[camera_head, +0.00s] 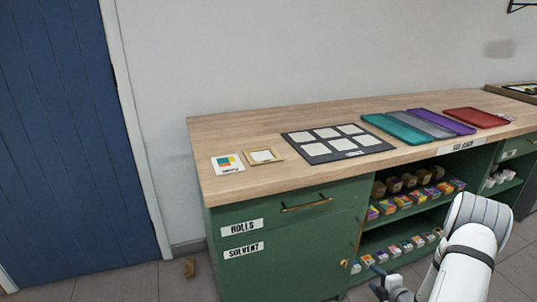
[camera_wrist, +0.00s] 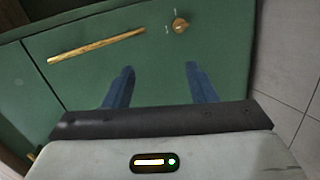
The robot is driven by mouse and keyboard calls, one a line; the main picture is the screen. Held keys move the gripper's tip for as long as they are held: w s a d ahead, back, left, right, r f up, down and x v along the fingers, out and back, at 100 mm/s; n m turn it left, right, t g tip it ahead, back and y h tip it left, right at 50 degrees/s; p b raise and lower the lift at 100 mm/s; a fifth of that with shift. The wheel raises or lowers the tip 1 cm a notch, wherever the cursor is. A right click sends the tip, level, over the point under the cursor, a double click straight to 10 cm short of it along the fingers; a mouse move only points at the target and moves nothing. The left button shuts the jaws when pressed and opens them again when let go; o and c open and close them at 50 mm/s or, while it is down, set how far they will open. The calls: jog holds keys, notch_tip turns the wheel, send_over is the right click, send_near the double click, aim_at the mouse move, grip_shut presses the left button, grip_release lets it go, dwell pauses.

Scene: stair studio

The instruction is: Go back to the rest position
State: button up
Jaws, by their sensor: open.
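My gripper (camera_wrist: 160,80) is open and empty in the wrist view, its two blue fingers apart in front of a green cabinet front (camera_wrist: 90,75). In the head view my white arm comes in at the lower right, and my gripper (camera_head: 377,280) is low in front of the green cabinet (camera_head: 285,265). The fingers are small and partly cut off there. A brass bar handle (camera_wrist: 97,46) and a round brass knob (camera_wrist: 180,25) show beyond the fingers in the wrist view. I cannot tell how far the fingers are from the cabinet.
Open shelves hold several small boxes (camera_head: 405,200). A wooden wedge (camera_head: 190,267) lies on the floor (camera_head: 130,285).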

notch_tip(320, 180, up, 18)
jog(key=w+a+m+g+h+p, duration=0.1)
jog(key=w+m+g+h+p, duration=0.15)
jog(key=m+p, duration=0.3)
jog(key=s+a+r+m+g+h+p, duration=0.1)
jog(key=s+a+r+m+p, duration=0.15)
jog(key=r, duration=0.55)
jog(key=s+a+r+m+g+h+p, duration=0.2)
jog(key=r+p, duration=0.1)
jog(key=r, duration=0.5)
jog(key=s+a+r+m+g+p, duration=0.1)
jog(key=s+a+r+m+p, duration=0.2)
jog(key=s+a+r, duration=0.2)
jog(key=s+a+r+m+g+y+p, duration=0.1)
jog(key=s+a+r+m+g+p, duration=0.1)
jog(key=s+r, duration=0.7)
jog(key=s+a+r+m+g+y+p, duration=0.1)
jog(key=s+a+r+m+p, duration=0.4)
jog(key=s, duration=0.5)
jog(key=a+r, duration=0.2)
jog(key=a, duration=0.1)
jog(key=shift+s+g, duration=0.15)
jog(key=shift+g, duration=0.2)
jog(key=shift+a+r, duration=0.1)
